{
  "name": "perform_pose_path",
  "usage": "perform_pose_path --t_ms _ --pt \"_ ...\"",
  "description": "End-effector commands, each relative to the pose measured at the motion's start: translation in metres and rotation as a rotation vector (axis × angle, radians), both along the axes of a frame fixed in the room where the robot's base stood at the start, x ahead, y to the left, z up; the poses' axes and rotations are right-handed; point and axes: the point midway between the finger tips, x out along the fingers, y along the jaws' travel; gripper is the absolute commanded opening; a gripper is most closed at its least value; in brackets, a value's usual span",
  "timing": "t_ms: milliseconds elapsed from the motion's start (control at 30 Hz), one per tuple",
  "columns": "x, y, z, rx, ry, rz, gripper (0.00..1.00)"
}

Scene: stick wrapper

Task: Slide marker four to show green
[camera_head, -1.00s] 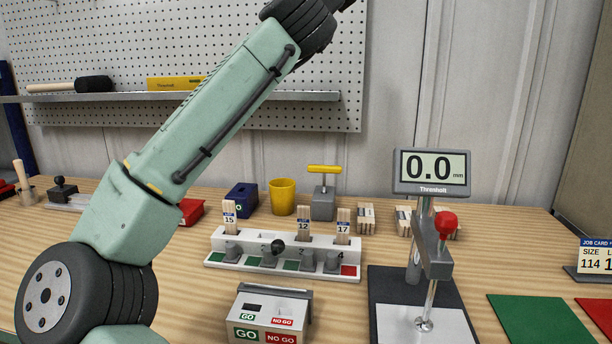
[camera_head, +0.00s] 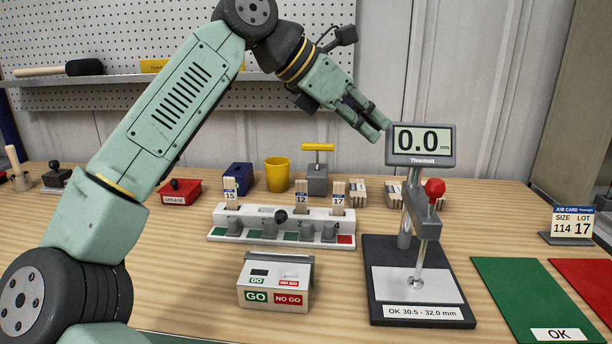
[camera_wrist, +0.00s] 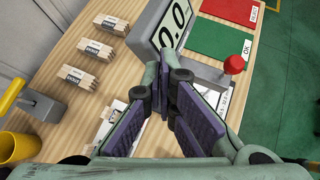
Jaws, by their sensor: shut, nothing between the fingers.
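The white marker rack (camera_head: 215,231) stands mid-table in the head view, with a row of grey sliding markers. Marker four (camera_head: 329,232) is the rightmost slider; a red patch (camera_head: 346,240) shows to its right. Green patches show beside the other sliders. My gripper (camera_head: 378,127) is shut and empty, held high above the table, right of and above the rack and near the gauge display. It also shows in the wrist view (camera_wrist: 167,88), its fingers meeting towards the tips. The rack is mostly hidden in the wrist view.
The gauge stand (camera_head: 374,280) with display (camera_head: 420,145) and red knob (camera_head: 434,187) stands right of the rack. A GO/NO GO box (camera_head: 275,284) sits in front. A yellow cup (camera_head: 277,174) and a yellow-handled grey block (camera_head: 317,178) stand behind.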

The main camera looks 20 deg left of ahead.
Motion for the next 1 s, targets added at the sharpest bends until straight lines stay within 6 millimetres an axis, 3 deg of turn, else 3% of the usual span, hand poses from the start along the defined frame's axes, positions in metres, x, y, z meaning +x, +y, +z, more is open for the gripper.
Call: perform_pose_path --t_ms 33,100,200,300,500,833,1000 --pt "-0.004 0.019 -0.036 0.064 0.076 0.057 0.0" --pt "-0.011 0.045 -0.064 0.142 0.177 0.14 0.0" --pt "-0.023 0.076 -0.091 0.229 0.29 0.249 0.0" --pt "-0.033 0.097 -0.106 0.285 0.364 0.327 0.0" --pt "-0.041 0.112 -0.115 0.322 0.418 0.388 0.0" --pt "-0.039 0.111 -0.117 0.321 0.417 0.385 0.0" --pt "-0.033 0.107 -0.135 0.321 0.418 0.38 0.0"
